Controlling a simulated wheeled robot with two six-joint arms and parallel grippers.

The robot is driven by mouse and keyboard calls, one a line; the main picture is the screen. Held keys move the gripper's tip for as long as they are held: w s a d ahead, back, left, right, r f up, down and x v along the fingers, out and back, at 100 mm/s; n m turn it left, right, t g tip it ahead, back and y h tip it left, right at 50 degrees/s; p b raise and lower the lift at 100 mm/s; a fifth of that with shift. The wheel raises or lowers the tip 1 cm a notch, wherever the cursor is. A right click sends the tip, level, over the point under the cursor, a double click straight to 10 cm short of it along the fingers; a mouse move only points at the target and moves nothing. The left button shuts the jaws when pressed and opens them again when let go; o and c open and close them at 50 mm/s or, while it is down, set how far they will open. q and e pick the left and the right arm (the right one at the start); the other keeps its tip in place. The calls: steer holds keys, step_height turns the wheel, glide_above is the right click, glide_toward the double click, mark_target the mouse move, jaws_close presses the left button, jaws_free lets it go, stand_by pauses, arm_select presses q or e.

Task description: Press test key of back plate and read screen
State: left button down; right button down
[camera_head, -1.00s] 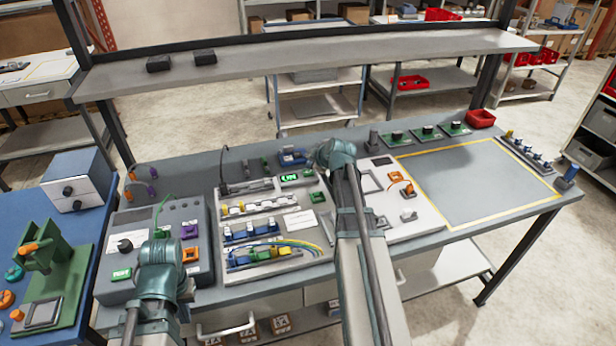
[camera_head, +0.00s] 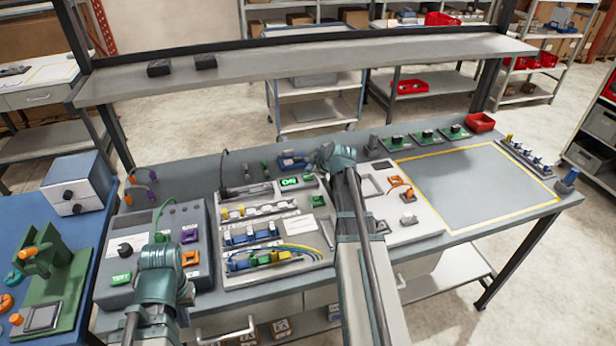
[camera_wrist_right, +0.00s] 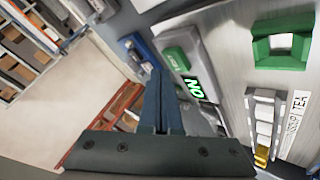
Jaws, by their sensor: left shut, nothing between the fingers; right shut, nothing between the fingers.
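The back plate (camera_head: 276,228) is a pale panel in the middle of the bench. Its small screen (camera_head: 290,181) is lit green and reads ON; it also shows in the right wrist view (camera_wrist_right: 195,88), rotated. A green key (camera_wrist_right: 177,60) with pale lettering sits beside the screen. My right gripper (camera_wrist_right: 160,78) is shut and empty, its fingertips next to the green key; I cannot tell whether they touch it. In the head view its wrist hides the fingers. My left gripper (camera_head: 163,240) is shut over the grey unit, its tips mostly hidden.
The grey unit (camera_head: 187,222) at left carries a dial and a green TEST key (camera_head: 121,278). A green square part (camera_wrist_right: 282,42) is on the plate. Another pale panel (camera_head: 425,226) stands right, beside a clear yellow-outlined area (camera_head: 480,185). A shelf (camera_head: 320,62) spans the back.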

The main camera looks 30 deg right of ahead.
mark_target(310, 178)
steer(key=shift+f, duration=0.1)
stand_by(0.8)
steer(key=shift+f+b, duration=0.35)
steer(key=shift+b, duration=0.05)
steer(key=shift+f+b, duration=0.45)
stand_by(0.7)
steer(key=shift+r, duration=0.15)
steer(key=shift+r+p, duration=0.75)
steer(key=shift+p, duration=0.15)
steer(key=shift+r, duration=0.1)
step_height(310, 178, up, 5)
steer(key=p, duration=0.5)
